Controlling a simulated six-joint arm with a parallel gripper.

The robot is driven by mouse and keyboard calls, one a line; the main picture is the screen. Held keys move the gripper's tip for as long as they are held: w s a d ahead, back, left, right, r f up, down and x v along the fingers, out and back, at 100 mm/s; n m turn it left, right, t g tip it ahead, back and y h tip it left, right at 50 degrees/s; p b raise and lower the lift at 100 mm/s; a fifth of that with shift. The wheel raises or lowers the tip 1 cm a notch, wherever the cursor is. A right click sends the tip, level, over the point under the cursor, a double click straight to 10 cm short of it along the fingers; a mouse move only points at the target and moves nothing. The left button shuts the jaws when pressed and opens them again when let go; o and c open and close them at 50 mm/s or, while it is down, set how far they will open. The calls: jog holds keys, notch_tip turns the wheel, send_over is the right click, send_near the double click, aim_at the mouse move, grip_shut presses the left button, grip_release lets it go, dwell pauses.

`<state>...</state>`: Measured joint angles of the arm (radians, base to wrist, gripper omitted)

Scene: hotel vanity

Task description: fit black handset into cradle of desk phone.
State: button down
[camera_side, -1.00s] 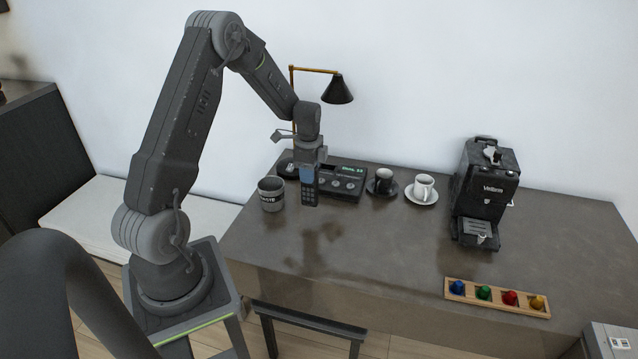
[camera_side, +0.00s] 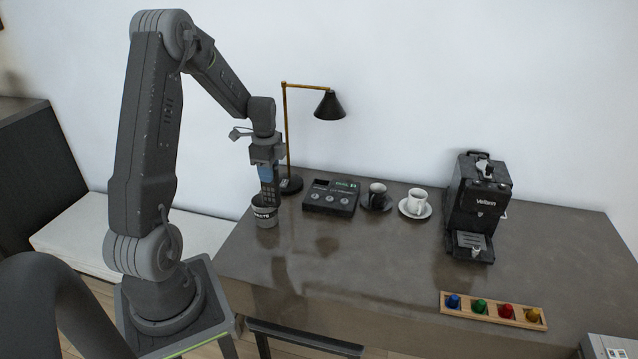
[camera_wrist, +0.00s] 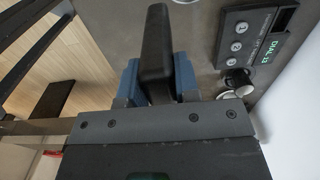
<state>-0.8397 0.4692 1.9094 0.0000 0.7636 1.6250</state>
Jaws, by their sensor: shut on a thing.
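My gripper (camera_side: 266,174) is shut on the black handset (camera_side: 270,193), which hangs upright with its keypad side facing the side camera. In the wrist view the handset (camera_wrist: 155,55) stands between the blue fingers of my gripper (camera_wrist: 157,80). In the side view its lower end overlaps the rim of the grey mug; I cannot tell whether it is inside, above or behind it. The desk phone (camera_side: 331,207) lies flat to the right, apart from the handset, with an empty dark recess and a lit green display. The phone (camera_wrist: 250,42) also shows at the upper right in the wrist view.
The grey lettered mug (camera_side: 266,216) stands at the table's left. A desk lamp (camera_side: 328,106) stands behind it. A black cup (camera_side: 377,194) and white cup (camera_side: 417,198) on saucers, a coffee machine (camera_side: 480,205) and a peg board (camera_side: 493,311) are to the right. The table's front middle is clear.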

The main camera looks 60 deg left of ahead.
jog(key=w+d+f+n, duration=0.1)
jog(key=w+d+n, duration=0.15)
jog(key=d, duration=0.65)
jog(key=w+d+f+n, duration=0.2)
jog(key=d+n, duration=0.2)
jog(key=d, duration=0.5)
jog(key=w+d+f+n, duration=0.1)
jog(key=w+d+n, duration=0.15)
jog(key=d, duration=0.65)
jog(key=s+a+r+n, duration=0.25)
jog(key=a+n, duration=0.25)
jog(key=a, duration=0.5)
jog(key=s+a+r+n, duration=0.2)
jog(key=s+a+n, duration=0.2)
jog(key=a, duration=0.5)
jog(key=w+d+f, duration=0.7)
jog(key=w+f, duration=0.1)
jog(key=f, duration=0.3)
jog(key=shift+w+d, duration=0.2)
jog(key=shift+w, duration=0.15)
jog(key=shift+f, duration=0.25)
jog(key=c, duration=0.8)
grip_release()
jog(key=shift+c, duration=0.2)
